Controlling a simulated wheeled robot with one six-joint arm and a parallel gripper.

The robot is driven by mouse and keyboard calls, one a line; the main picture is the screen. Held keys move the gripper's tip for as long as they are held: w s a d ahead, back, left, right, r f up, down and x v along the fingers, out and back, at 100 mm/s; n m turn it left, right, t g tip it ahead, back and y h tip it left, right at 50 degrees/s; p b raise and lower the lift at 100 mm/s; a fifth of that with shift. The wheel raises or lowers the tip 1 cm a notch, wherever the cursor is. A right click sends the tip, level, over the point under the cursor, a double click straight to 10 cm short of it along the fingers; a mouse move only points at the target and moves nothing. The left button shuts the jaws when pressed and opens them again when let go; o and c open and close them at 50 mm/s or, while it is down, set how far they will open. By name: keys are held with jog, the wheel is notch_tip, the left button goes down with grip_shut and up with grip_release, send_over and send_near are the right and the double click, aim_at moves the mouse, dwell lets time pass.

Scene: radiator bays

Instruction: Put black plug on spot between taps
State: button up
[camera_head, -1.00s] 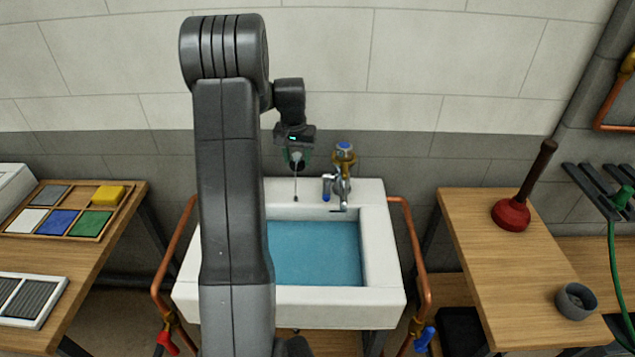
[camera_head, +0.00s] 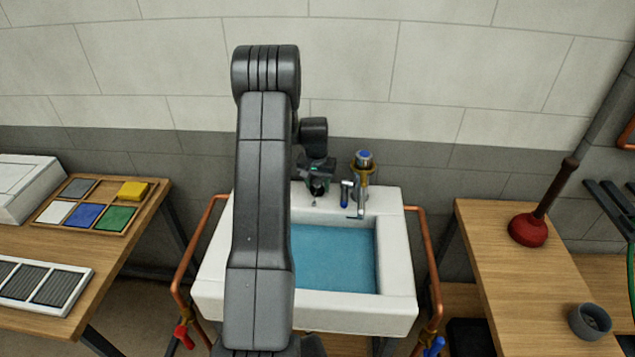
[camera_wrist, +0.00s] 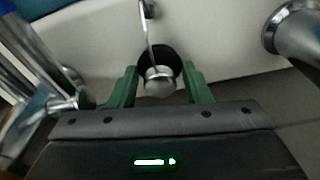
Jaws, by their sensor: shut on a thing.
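The black plug (camera_wrist: 144,56) has a metal knob on it and a thin metal chain or rod running up from it. My gripper (camera_wrist: 160,85) is shut on it, with green fingers on either side of the knob. In the head view my gripper (camera_head: 317,186) is low over the back ledge of the white sink (camera_head: 345,308). One tap with a blue top (camera_head: 362,180) stands to its right; in the wrist view it is at the left edge. A chrome fitting (camera_wrist: 292,28) shows at the wrist view's right. The spot is not clearly visible; I cannot tell whether the plug touches the ledge.
The basin holds blue water (camera_head: 338,262). Copper pipes (camera_head: 432,265) run down both sides of the sink. A left bench carries a tray of coloured pads (camera_head: 90,208). A right bench carries a red plunger (camera_head: 528,229) and a grey cup (camera_head: 590,321).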

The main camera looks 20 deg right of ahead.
aim_at(316, 185)
jog(key=shift+f, duration=0.2)
jog(key=o, duration=1)
jog(key=shift+r, duration=0.1)
notch_tip(316, 185, up, 12)
jog(key=s+b, duration=0.1)
jog(key=b, duration=0.1)
jog(key=shift+s+a+r, duration=0.15)
jog(key=shift+a, duration=0.3)
